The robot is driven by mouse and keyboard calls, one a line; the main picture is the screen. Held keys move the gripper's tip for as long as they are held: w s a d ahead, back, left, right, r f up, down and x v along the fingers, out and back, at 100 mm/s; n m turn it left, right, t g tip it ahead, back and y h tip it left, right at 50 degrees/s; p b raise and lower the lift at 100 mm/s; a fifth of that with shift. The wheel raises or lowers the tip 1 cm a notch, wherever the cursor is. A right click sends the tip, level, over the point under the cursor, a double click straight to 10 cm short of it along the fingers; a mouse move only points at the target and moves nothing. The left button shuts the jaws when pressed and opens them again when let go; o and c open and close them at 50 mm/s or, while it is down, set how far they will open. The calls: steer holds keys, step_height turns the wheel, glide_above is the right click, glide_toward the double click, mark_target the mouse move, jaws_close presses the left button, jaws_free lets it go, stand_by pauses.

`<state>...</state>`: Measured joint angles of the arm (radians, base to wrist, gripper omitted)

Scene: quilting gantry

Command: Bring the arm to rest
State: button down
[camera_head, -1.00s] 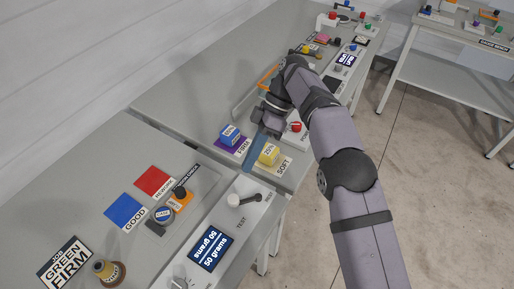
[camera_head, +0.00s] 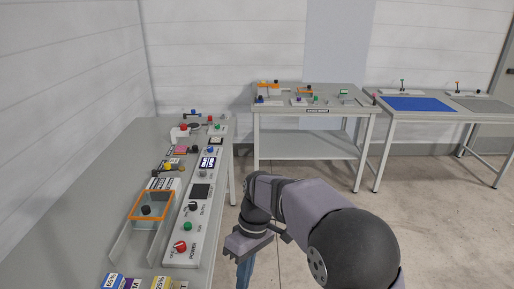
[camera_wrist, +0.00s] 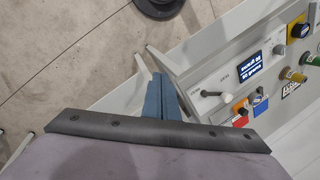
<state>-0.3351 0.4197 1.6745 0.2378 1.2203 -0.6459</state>
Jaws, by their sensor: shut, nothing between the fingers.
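My gripper (camera_head: 244,274) hangs over the floor side of the long left bench, just right of the bench's control panel in the head view. It points down, and its blue fingers are together with nothing between them. In the wrist view the shut blue fingers (camera_wrist: 160,82) stand out beyond the dark gripper body. The floor and the front edge of a bench show beyond them. The arm is bent, with its dark joint large at the lower right of the head view.
The left bench carries a control panel (camera_head: 206,192) with knobs and an orange-rimmed bin (camera_head: 171,195). Blue and yellow cubes show at its near edge. A back bench (camera_head: 306,147) and a right bench with a blue mat (camera_head: 417,103) stand farther off. Open floor (camera_head: 420,205) lies between.

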steer(key=s+d+f+m+t+h+p, duration=0.25)
steer(key=s+d+m, duration=0.9)
steer(key=d, duration=0.65)
step_height(320, 180, down, 16)
steer(key=s+n+b, duration=0.1)
steer(key=b, duration=1.5)
steer(key=shift+s+r+y, duration=0.15)
steer(key=shift+s+y, duration=0.2)
steer(key=shift+s, duration=0.05)
steer(key=shift+d+n, duration=0.1)
steer(key=shift+n, duration=0.15)
step_height(320, 180, down, 21)
steer(key=b, duration=2.1)
